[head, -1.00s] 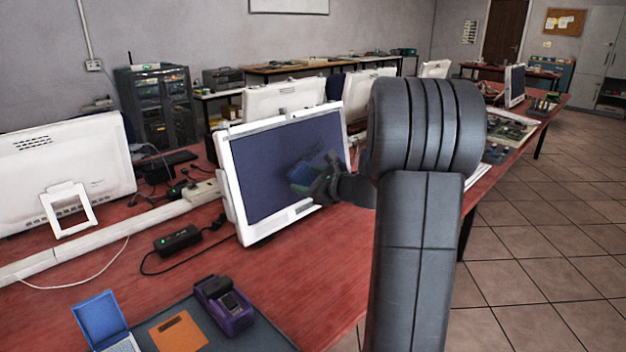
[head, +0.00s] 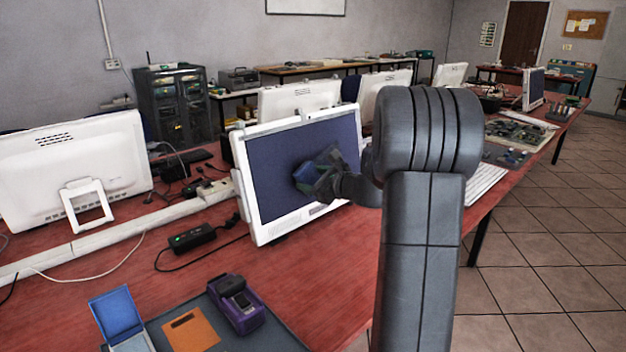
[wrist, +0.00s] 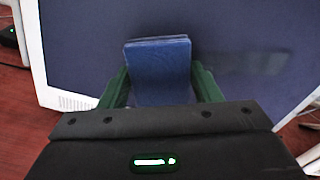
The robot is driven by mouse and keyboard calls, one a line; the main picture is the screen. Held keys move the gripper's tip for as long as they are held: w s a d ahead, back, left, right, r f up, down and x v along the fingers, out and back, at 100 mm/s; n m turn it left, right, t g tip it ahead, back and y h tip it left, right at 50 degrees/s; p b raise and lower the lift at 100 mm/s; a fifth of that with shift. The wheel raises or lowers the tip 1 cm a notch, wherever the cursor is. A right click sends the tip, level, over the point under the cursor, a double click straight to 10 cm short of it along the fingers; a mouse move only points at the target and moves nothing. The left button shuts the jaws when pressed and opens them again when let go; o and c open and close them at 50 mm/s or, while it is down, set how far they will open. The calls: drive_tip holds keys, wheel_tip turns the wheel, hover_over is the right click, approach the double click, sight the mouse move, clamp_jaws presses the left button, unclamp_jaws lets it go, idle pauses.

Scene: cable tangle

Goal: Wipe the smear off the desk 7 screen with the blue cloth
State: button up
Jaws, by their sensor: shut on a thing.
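The screen (head: 275,180) is a white-framed monitor with a dark blue face, standing tilted back on the red desk. My gripper (head: 318,175) is in front of the screen's middle right. In the wrist view my gripper (wrist: 160,88) has its green fingers shut on the blue cloth (wrist: 158,65), a folded pad that shows above the fingers. The cloth (head: 304,173) is at or very near the screen face; I cannot tell whether it touches.
A black power adapter (head: 192,238) with a cable lies left of the screen. A purple device (head: 237,303), an orange card (head: 191,331) and a blue open case (head: 118,312) are on a dark mat in front. Other white monitors (head: 75,175) stand along the desk. A keyboard (head: 487,184) lies at right.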

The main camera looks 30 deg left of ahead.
sight(315, 170)
drive_tip(key=shift+x, duration=1.1)
drive_tip(key=shift+w+r, duration=0.1)
